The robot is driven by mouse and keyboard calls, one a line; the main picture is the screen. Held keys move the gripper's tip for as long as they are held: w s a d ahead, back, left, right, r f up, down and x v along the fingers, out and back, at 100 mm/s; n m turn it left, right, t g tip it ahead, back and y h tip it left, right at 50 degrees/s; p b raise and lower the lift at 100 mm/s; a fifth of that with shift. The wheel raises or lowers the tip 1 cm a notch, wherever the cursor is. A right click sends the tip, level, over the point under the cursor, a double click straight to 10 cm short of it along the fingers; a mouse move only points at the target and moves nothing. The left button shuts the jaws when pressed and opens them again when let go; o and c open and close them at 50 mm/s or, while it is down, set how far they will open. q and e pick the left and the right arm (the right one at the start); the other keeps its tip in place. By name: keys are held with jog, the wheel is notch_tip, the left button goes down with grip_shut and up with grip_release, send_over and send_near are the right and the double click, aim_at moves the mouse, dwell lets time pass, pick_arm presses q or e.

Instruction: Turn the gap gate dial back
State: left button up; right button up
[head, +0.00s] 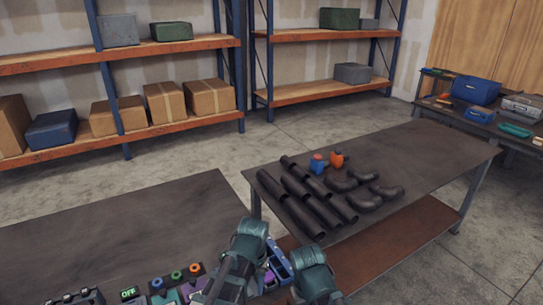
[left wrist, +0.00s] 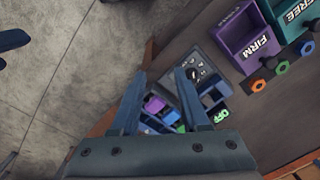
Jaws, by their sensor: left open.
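A dark round dial (left wrist: 194,73) with pale marks around it sits on a grey panel in the left wrist view. I cannot read its setting. My left gripper (left wrist: 159,76) is open and empty, its two blue-grey fingers spread. The right finger overlaps the panel beside the dial, and the dial shows just beyond and right of that fingertip. I cannot tell whether they touch. In the head view I cannot make out the dial, and my own arm links cover part of the bench front. My right gripper does not show clearly in either view.
A green OFF display (head: 129,293) is on the near bench (head: 120,235). Black pipes (head: 300,190) lie on another table.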

pick_arm(q)
jog(key=s+d+f+m+b, duration=0.2)
jog(key=s+d+f, duration=0.15)
jog(key=s, duration=0.45)
jog(key=w+a+r+n+p, duration=0.5)
jog(key=w+a, duration=0.5)
jog(key=w, duration=0.5)
jog(key=shift+m+h, duration=0.3)
jog(key=shift+m, duration=0.1)
notch_tip(320, 180, down, 13)
jog(key=b, duration=1.3)
jog(key=shift+a+r, duration=0.15)
jog(key=shift+r, duration=0.05)
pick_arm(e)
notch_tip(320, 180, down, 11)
pick_arm(q)
grip_shut()
